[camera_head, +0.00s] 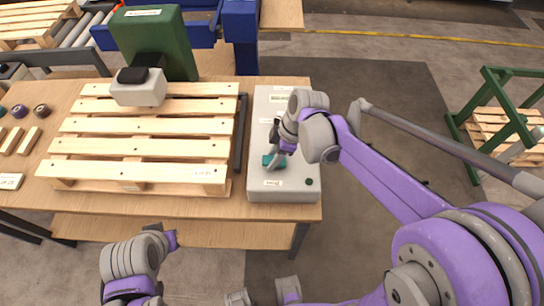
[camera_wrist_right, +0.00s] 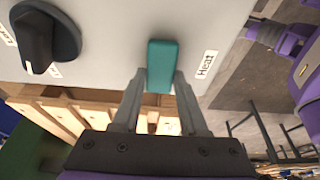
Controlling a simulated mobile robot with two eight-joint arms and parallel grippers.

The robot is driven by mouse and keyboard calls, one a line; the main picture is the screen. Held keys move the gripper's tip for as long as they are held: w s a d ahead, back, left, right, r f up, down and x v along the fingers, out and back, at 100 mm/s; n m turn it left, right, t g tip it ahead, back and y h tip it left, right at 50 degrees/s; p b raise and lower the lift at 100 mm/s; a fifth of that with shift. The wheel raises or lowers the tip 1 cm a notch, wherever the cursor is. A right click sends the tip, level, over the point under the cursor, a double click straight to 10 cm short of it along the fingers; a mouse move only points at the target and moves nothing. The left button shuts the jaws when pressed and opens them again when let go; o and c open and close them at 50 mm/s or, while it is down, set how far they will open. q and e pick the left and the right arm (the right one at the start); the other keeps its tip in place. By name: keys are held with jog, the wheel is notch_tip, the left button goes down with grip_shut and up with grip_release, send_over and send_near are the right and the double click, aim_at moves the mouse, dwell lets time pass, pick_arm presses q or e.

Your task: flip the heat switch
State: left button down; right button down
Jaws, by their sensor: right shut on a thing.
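The heat switch is a teal block on a light grey control box (camera_head: 297,188) at the right end of the bench. In the right wrist view the heat switch (camera_wrist_right: 161,62) stands beside a "Heat" label (camera_wrist_right: 207,64). My right gripper (camera_head: 271,164) is at the switch, and its two fingers (camera_wrist_right: 160,80) are shut on its sides. In the head view the fingers and wrist partly cover the switch (camera_head: 275,161).
A black rotary knob (camera_wrist_right: 40,40) is on the same box. A wooden pallet (camera_head: 145,150) lies left of the box, with a green column and grey head (camera_head: 138,92) over its back. A green frame (camera_head: 480,110) stands at the far right.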

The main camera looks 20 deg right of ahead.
aim_at(286, 162)
jog(key=shift+c, duration=2.2)
grip_release()
jog(key=p+v, duration=0.1)
jog(key=v, duration=1)
jog(key=shift+s, duration=0.1)
jog(key=s+d+f+m+t+h, duration=0.1)
jog(key=s+f+m+t, duration=0.1)
jog(key=s+f+m, duration=0.2)
jog(key=s+d+f+m+t+h, duration=0.1)
jog(key=s+f+m, duration=0.3)
jog(key=s+m, duration=0.5)
jog(key=shift+s+d+f+m+t+h, duration=0.2)
jog(key=shift+m+t+h, duration=0.5)
jog(key=shift+m+h, duration=0.15)
